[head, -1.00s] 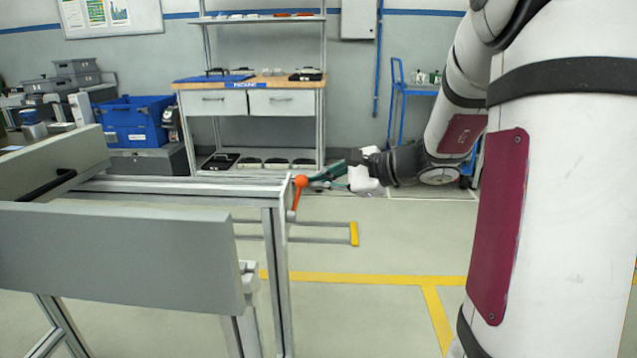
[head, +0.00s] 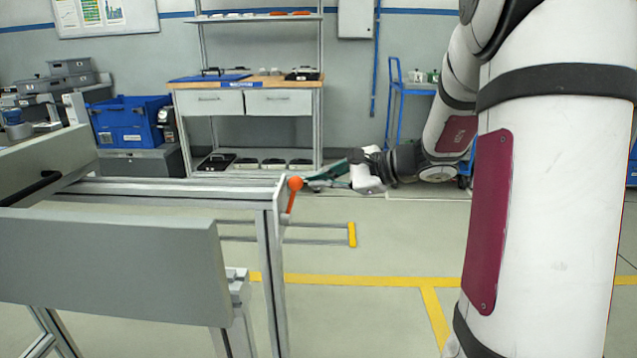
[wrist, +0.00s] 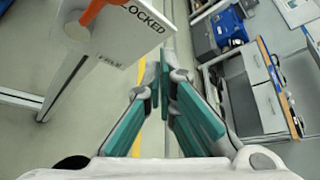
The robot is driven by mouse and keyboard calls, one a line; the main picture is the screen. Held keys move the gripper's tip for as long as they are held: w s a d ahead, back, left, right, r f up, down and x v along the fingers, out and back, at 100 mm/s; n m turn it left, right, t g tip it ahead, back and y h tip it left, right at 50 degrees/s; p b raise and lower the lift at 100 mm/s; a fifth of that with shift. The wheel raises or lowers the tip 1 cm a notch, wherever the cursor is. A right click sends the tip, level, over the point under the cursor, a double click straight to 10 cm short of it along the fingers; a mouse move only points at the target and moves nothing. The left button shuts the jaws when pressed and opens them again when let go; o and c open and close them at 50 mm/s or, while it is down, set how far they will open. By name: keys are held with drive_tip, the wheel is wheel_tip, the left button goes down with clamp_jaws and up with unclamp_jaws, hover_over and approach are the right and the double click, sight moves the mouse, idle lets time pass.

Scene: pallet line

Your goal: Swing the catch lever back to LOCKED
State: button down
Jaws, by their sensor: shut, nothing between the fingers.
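The catch lever (head: 291,196) is orange with a round knob on top. It stands at the near corner of the grey metal frame, its arm running down from the knob and slightly left. In the wrist view the lever (wrist: 92,11) is cut off by the top edge. It lies over a white plate (wrist: 122,43) lettered LOCKED, with a smaller, unreadable line below. My gripper (head: 311,182) is just right of the knob in the head view; contact cannot be told. In the wrist view its teal fingers (wrist: 160,76) are together and empty, right of the plate.
The frame's top rail (head: 180,187) and a grey panel (head: 110,265) fill the left. Open floor (head: 350,310) with yellow lines lies below my gripper. A workbench (head: 248,83), blue bins (head: 128,122) and a blue trolley (head: 413,88) stand behind.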

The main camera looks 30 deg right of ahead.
drive_tip(key=s+d+r+p, duration=0.1)
drive_tip(key=s+d+p, duration=0.1)
drive_tip(key=s, duration=0.7)
drive_tip(key=shift+d+r, duration=0.2)
drive_tip(key=shift+d, duration=0.65)
drive_tip(key=s+a+r+n+g, duration=0.1)
drive_tip(key=s+a+n+g, duration=0.5)
drive_tip(key=a, duration=0.5)
drive_tip(key=s+a+r+n+g, duration=0.1)
drive_tip(key=s+a+n+g, duration=0.35)
drive_tip(key=s+a, duration=0.55)
drive_tip(key=s+f+n+h, duration=0.3)
drive_tip(key=s+n+h, duration=0.55)
drive_tip(key=s, duration=0.45)
wheel_tip(320, 180, up, 33)
drive_tip(key=d+n+t+p, duration=0.1)
drive_tip(key=t+p, duration=0.2)
drive_tip(key=p, duration=2.9)
drive_tip(key=shift+y, duration=0.45)
